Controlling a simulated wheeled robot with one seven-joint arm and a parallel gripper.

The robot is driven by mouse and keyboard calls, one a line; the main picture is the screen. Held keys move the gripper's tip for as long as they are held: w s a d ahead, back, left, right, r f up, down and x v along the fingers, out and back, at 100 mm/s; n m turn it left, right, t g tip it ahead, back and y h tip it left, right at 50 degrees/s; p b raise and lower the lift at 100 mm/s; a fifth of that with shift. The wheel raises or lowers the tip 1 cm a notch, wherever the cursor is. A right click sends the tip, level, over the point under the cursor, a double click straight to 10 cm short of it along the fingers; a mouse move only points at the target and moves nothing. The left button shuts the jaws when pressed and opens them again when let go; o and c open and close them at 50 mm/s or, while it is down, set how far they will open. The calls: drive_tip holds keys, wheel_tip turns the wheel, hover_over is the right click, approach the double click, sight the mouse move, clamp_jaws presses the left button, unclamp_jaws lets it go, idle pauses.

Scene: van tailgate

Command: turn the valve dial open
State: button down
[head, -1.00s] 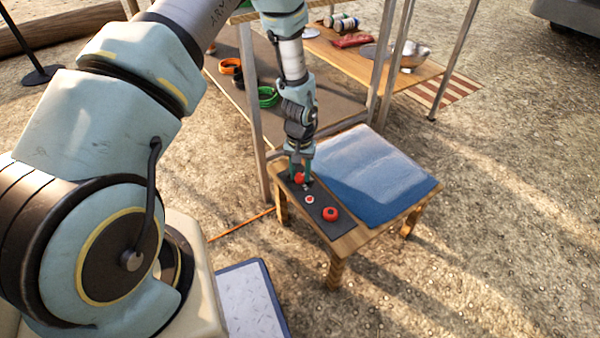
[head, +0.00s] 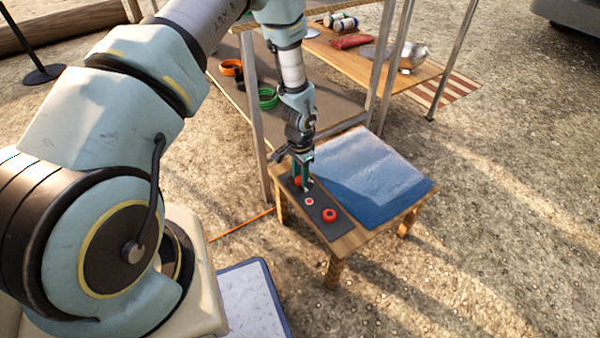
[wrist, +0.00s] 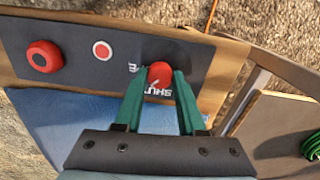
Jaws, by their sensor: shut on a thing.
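The valve dial (wrist: 160,73) is red and sits at the far end of a dark panel (head: 326,219) on a small wooden table. White lettering, partly readable as "SHU", shows between my fingers in the wrist view. My gripper (head: 300,183) points down over the dial, and its two green fingers are shut on it, one on each side. In the head view the fingers cover most of the dial.
A small white-ringed red button (head: 309,202) and a second red knob (head: 330,215) sit along the same panel. A blue cloth (head: 365,180) covers the rest of the tabletop. A metal-legged shelf (head: 251,110) stands close behind my gripper.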

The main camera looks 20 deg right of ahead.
drive_tip(key=m+p, duration=0.1)
drive_tip(key=m, duration=0.3)
drive_tip(key=shift+r+m, duration=0.1)
drive_tip(key=shift+m, duration=0.2)
drive_tip(key=m+p, duration=0.1)
drive_tip(key=m, duration=0.3)
drive_tip(key=shift+m+p, duration=0.35)
drive_tip(key=shift+m, duration=0.05)
drive_tip(key=c, duration=0.5)
unclamp_jaws()
wheel_tip(320, 180, up, 11)
drive_tip(key=p, duration=0.1)
drive_tip(key=shift+f+p, duration=0.2)
drive_tip(key=shift+p, duration=0.1)
